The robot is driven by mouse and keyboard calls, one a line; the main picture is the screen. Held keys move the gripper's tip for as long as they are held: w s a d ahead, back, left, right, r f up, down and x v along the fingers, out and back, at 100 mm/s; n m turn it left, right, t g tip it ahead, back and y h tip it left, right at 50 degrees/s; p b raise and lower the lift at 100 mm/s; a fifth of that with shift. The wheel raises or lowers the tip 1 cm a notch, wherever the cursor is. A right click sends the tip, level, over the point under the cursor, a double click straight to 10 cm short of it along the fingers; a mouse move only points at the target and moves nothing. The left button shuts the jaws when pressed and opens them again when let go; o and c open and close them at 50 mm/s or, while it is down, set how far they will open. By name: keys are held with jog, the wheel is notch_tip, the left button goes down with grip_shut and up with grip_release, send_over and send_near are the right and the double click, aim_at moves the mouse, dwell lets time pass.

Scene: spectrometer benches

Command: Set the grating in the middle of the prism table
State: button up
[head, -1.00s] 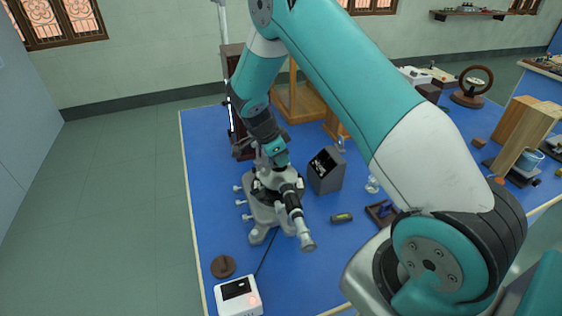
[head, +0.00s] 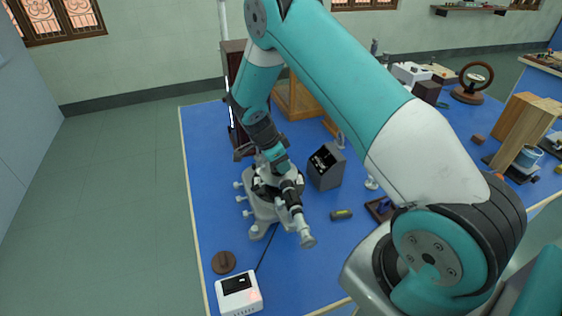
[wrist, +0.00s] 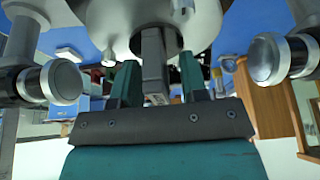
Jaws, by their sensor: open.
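The spectrometer (head: 265,209) stands on the blue bench, its eyepiece tube (head: 298,222) pointing toward the front. My gripper (wrist: 158,78) is open, with a green finger on each side of a grey upright block. This block (wrist: 152,60), apparently the grating in its mount, stands against the pale round prism table (wrist: 105,17). Whether the fingers touch the block, and whether it is centred, I cannot tell. Two tube ends flank the gripper in the wrist view, one left (wrist: 62,82) and one right (wrist: 268,60). In the head view my wrist hides the prism table and block.
A dark grey box (head: 326,168) stands close right of the spectrometer. A white device (head: 238,294) and a brown disc (head: 223,262) lie in front. A small dark cylinder (head: 341,214) lies to the right. Wooden frames stand behind. The floor at left is clear.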

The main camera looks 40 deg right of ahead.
jog(key=s+a+r+n+t+y+b, duration=0.1)
jog(key=a+r+n+b, duration=0.15)
jog(key=a+r, duration=0.4)
jog(key=s+a+r+n+y+b, duration=0.15)
jog(key=a+r+n, duration=0.25)
jog(key=r, duration=0.6)
jog(key=s+a+r+n+y, duration=0.2)
jog(key=s+a+n, duration=0.2)
jog(key=s+n, duration=0.3)
jog(key=s+a+r+n+y, duration=0.2)
jog(key=s+a+n, duration=0.3)
jog(key=s, duration=0.5)
jog(key=s+a+r+n+y, duration=0.2)
jog(key=s+a+r+n, duration=0.2)
jog(key=s+n, duration=0.4)
jog(key=shift+s+a+n, duration=0.25)
jog(key=shift+s+n, duration=0.1)
jog(key=shift+n, duration=0.6)
jog(key=shift+f+b, duration=0.2)
jog(key=shift+b, duration=0.2)
